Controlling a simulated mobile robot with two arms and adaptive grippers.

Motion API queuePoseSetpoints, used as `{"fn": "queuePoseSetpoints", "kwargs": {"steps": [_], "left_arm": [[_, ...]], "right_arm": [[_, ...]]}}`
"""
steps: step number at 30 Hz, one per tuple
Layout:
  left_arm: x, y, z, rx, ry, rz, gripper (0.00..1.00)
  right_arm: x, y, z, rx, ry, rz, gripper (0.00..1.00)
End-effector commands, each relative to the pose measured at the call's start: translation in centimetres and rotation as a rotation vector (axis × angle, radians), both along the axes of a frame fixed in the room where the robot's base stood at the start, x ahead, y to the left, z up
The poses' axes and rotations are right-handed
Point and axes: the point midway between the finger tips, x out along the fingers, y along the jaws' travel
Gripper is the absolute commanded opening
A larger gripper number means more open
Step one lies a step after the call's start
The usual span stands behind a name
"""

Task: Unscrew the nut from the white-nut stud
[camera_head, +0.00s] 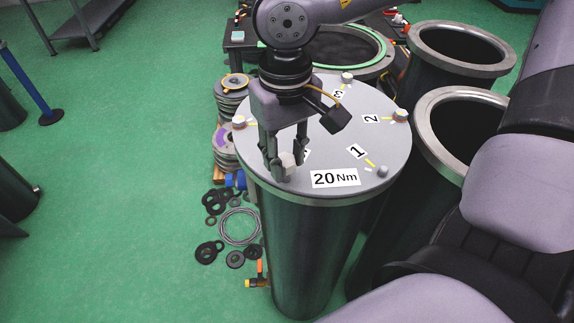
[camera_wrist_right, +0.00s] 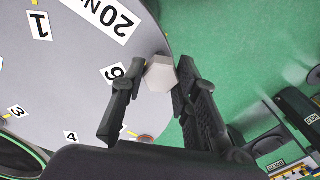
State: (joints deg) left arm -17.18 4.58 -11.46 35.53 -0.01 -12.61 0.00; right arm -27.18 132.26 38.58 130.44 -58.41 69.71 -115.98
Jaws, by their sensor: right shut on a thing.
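The white hex nut (camera_head: 288,167) sits on a stud near the front left rim of the grey round lid (camera_head: 330,130). It also shows in the right wrist view (camera_wrist_right: 161,75), beside the "6" label. My right gripper (camera_head: 284,160) points down from above, with one finger on each side of the nut, and is shut on it. The stud under the nut is hidden. My left gripper is not in view.
Other studs and nuts ring the lid, near labels 1 (camera_head: 357,151), 2 and 3. Open flanged cylinders (camera_head: 455,125) stand close on the right. Rings and washers (camera_head: 238,227) lie on the green floor at left.

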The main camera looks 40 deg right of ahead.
Motion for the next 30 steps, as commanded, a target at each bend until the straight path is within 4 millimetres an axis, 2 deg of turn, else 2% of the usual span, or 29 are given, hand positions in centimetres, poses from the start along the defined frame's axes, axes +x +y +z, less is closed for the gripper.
{"fn": "queuePoseSetpoints", "kwargs": {"steps": [8,21,30], "left_arm": [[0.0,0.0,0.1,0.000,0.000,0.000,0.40],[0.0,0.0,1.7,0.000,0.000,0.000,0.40],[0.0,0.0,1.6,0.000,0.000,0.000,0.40]], "right_arm": [[0.0,0.0,0.2,0.000,-0.001,0.000,0.00],[0.0,0.0,3.0,0.000,-0.001,0.000,0.00],[0.0,0.0,3.0,-0.001,0.000,0.000,0.00]]}}
